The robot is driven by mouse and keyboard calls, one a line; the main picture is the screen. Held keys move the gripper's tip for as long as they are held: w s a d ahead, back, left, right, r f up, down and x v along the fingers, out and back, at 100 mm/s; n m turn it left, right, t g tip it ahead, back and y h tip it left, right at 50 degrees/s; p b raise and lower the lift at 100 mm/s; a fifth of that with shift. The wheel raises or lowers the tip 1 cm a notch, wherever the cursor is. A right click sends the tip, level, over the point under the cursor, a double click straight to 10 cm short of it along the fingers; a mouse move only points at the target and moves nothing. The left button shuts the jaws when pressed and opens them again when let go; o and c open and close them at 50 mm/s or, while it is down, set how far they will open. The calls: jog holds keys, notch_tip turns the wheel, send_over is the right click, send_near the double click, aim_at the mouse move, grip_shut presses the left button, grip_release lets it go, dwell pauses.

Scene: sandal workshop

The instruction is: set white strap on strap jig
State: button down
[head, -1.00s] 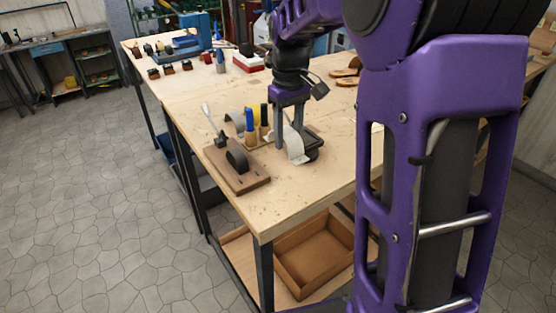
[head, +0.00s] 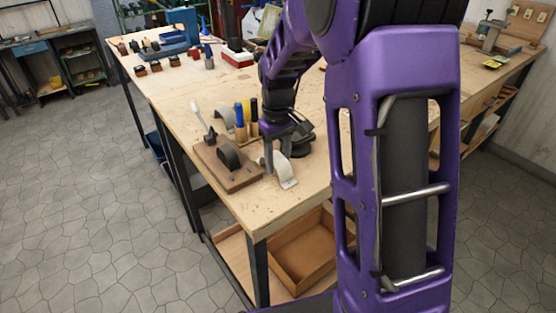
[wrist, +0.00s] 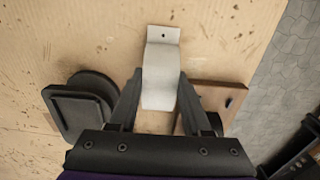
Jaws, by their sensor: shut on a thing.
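The white strap (head: 286,172) is a curved pale band, held upright between the fingers of my gripper (head: 279,160) over the near part of the bench. In the wrist view the strap (wrist: 161,65) lies between both fingertips (wrist: 160,88), with a small hole at its far end. The strap jig (head: 240,180) is a brown wooden board with a black rounded form and a white-handled lever. It stands just left of the gripper in the head view. In the wrist view the jig (wrist: 228,92) is at the right, partly hidden by a finger. The strap is beside the jig, apart from it.
A black flat-topped object (wrist: 72,112) stands close on the gripper's other side. Blue, yellow and black-handled tools (head: 245,118) and another pale curved band (head: 224,117) stand behind the jig. The bench's front edge is close; bare bench lies in front of the jig.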

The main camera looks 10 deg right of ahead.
aim_at(278, 159)
jog(key=shift+f, duration=0.15)
jog(key=shift+c, duration=1.8)
grip_release()
notch_tip(278, 159, up, 12)
jog(key=p, duration=0.1)
jog(key=shift+r, duration=0.2)
